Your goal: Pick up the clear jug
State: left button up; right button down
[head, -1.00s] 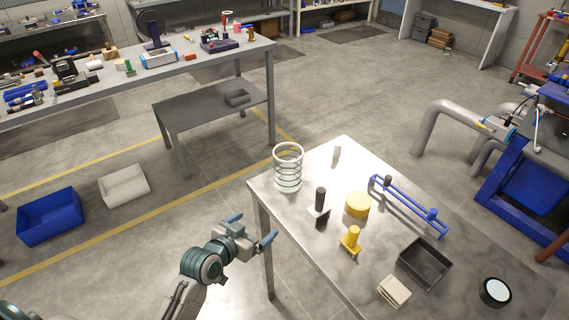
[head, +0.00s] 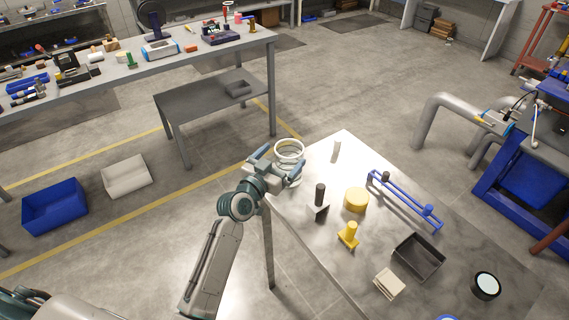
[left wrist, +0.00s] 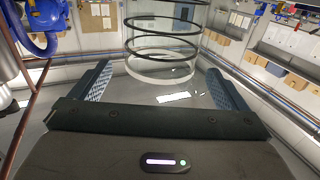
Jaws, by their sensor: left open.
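In the left wrist view, the jug's rings (left wrist: 165,52) rise ahead between the two open fingers (left wrist: 159,74). I cannot tell whether a finger touches it. My right gripper is not in view.
A small pale block (head: 336,151) stands right of the jug.

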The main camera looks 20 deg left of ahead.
pick_arm(q)
jog(key=shift+x, duration=0.85)
jog(key=shift+c, duration=0.9)
jog(key=c, duration=1.2)
jog(key=shift+r, duration=0.1)
